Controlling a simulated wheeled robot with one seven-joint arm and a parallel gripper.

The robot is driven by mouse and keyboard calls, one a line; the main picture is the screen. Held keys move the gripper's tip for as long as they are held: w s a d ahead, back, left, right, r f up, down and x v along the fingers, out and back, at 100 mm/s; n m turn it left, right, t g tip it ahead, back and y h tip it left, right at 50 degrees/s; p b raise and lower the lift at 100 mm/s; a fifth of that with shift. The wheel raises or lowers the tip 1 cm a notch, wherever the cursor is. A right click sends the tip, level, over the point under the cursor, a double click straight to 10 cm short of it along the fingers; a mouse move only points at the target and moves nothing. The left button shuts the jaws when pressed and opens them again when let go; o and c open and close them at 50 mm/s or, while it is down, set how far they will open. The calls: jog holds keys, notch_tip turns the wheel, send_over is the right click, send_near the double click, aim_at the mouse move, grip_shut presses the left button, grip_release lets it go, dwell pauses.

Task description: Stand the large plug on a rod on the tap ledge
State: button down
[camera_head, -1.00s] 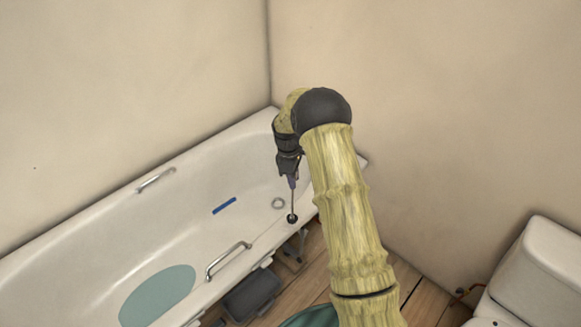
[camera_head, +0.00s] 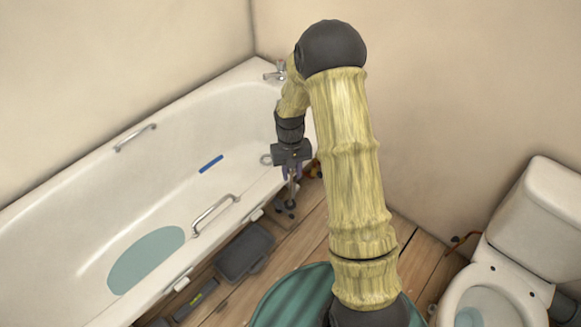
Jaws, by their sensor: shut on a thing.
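My gripper (camera_head: 292,172) points down and is shut on the thin rod of the large plug (camera_head: 290,205). The dark plug hangs at the rod's lower end, below the jaws. In the picture it lies just right of the bath's near rim, in front of the floor; its height is hard to tell. The tap ledge (camera_head: 262,84) is the white far end of the bath, by the wall corner. A metal tap (camera_head: 275,71) stands on it. My arm hides the ledge's right part.
The white bath (camera_head: 75,240) has a grab rail (camera_head: 214,214) on its near rim. A blue strip (camera_head: 211,164) lies inside it. A dark grey tray (camera_head: 245,252) is on the wooden floor beside the bath. A toilet (camera_head: 520,250) stands at the right.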

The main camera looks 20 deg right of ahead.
aim_at(292, 209)
notch_tip(292, 209, down, 22)
jog(key=b, duration=2)
jog(key=shift+s, duration=0.1)
jog(key=shift+r, duration=0.1)
jog(key=shift+d, duration=0.1)
